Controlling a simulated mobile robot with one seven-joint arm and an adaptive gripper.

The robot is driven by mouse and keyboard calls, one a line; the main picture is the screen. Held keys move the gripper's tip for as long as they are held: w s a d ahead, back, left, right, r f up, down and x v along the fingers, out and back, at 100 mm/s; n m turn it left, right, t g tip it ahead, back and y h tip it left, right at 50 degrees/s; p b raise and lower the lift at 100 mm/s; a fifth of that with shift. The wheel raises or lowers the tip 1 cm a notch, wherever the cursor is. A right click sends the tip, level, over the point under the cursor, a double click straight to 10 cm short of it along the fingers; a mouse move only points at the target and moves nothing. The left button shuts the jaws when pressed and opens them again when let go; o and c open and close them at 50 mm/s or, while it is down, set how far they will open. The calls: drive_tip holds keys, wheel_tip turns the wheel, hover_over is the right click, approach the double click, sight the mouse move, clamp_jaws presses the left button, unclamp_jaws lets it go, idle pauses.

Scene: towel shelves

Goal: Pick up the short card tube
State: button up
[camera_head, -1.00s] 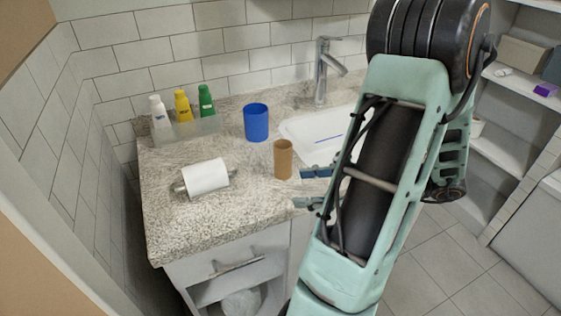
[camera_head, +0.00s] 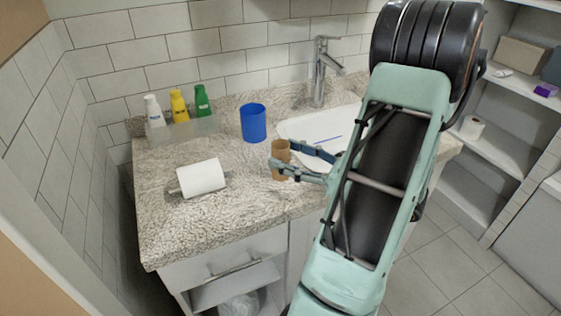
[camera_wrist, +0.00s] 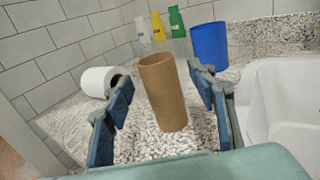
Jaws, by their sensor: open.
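The short card tube (camera_head: 280,158) is brown and stands upright on the speckled counter, left of the sink. In the wrist view the tube (camera_wrist: 162,92) stands between the two fingers of my gripper (camera_wrist: 158,98), with a gap on each side. In the head view my gripper (camera_head: 283,159) reaches in from the right. One finger passes behind the tube and the other crosses in front of its lower part. The fingers are open. The tube's base shows in the wrist view, on the counter.
A blue cup (camera_head: 253,123) stands behind the tube. A white paper roll (camera_head: 202,177) lies on its side to the left. Several bottles (camera_head: 179,106) stand in a clear tray at the back left. The sink (camera_head: 318,130) and tap (camera_head: 321,72) are behind and right.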

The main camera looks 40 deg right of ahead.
drive_tip(key=shift+x, duration=1.2)
drive_tip(key=c, duration=0.8)
